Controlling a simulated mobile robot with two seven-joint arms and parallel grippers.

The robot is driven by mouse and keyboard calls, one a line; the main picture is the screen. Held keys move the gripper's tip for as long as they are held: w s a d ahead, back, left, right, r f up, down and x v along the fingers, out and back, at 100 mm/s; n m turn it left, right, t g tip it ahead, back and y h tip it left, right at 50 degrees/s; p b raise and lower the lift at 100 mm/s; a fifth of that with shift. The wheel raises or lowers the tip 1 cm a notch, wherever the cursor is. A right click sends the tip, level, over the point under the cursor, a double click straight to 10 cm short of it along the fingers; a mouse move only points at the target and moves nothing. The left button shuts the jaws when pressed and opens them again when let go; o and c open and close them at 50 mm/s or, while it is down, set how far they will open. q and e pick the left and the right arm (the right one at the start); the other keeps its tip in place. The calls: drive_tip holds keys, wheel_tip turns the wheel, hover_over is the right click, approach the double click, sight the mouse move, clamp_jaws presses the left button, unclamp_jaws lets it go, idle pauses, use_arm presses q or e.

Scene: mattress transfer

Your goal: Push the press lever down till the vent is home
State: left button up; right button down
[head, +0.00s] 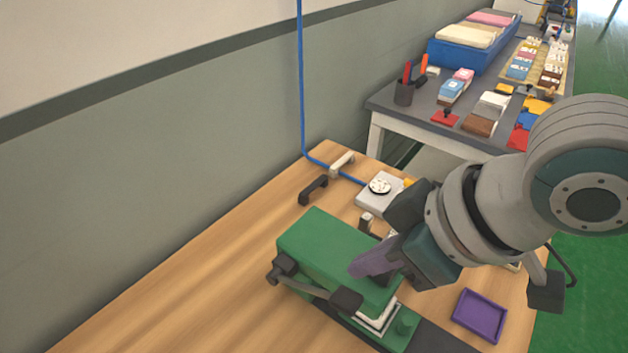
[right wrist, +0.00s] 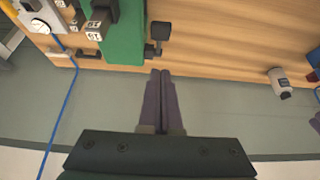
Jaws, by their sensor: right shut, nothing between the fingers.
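The green press (head: 335,250) stands on the wooden table, and its body shows at the top of the right wrist view (right wrist: 124,35). A dark lever-like part (head: 284,266) sits at its left side, and a black knob (right wrist: 160,30) shows beside it in the right wrist view. A white piece (head: 378,317), possibly the vent, lies low at the press's front end; how deep it sits cannot be told. My right gripper (head: 358,268) is shut and empty, its purple fingers appearing over the green top. Contact is unclear. In the right wrist view its fingertips (right wrist: 160,74) are together. My left gripper is out of view.
A purple tray (head: 480,316) lies right of the press. A grey box with a white dial (head: 380,187) and black (head: 313,190) and pale (head: 342,164) handles lie behind it. A grey table (head: 378,106) with coloured items stands farther back. The table's left front is clear.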

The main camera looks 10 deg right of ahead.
sight(339, 296)
drive_tip(key=x, duration=0.4)
drive_tip(key=f, duration=0.3)
drive_tip(key=shift+s+d+f, duration=0.1)
drive_tip(key=shift+s+d, duration=0.1)
drive_tip(key=shift+s, duration=0.05)
drive_tip(key=shift+s+f, duration=0.1)
drive_tip(key=shift+f, duration=0.35)
drive_tip(key=shift+d+f, duration=0.1)
